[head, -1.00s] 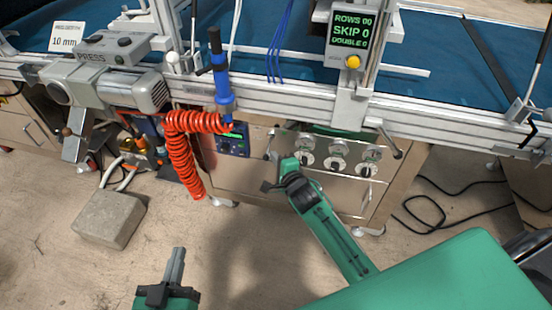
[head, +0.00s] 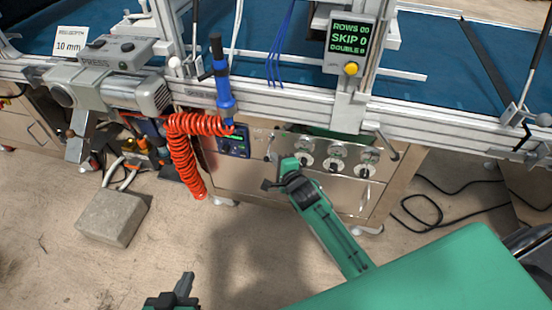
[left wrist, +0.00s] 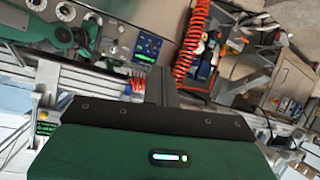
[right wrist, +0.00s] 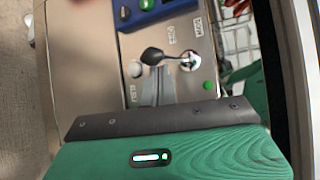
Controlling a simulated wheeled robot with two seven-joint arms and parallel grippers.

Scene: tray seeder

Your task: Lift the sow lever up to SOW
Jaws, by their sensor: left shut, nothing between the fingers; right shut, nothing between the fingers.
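The sow lever (right wrist: 152,55) shows in the right wrist view as a black knob on a short metal arm, joined to a round pivot on the steel panel. Small printed labels sit beside it, too blurred to read surely. My right gripper (right wrist: 157,80) is shut and empty, its fingers just below the knob in that view; I cannot tell whether they touch it. In the head view my right gripper (head: 268,186) is at the cabinet front, left of the dials. My left gripper (head: 184,284) is shut and empty, low over the floor. It also shows in the left wrist view (left wrist: 160,82).
A blue control panel (head: 233,142) and a coiled red hose (head: 183,150) are left of my right gripper. Several dials (head: 336,158) are to its right. A concrete block (head: 112,217) lies on the floor.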

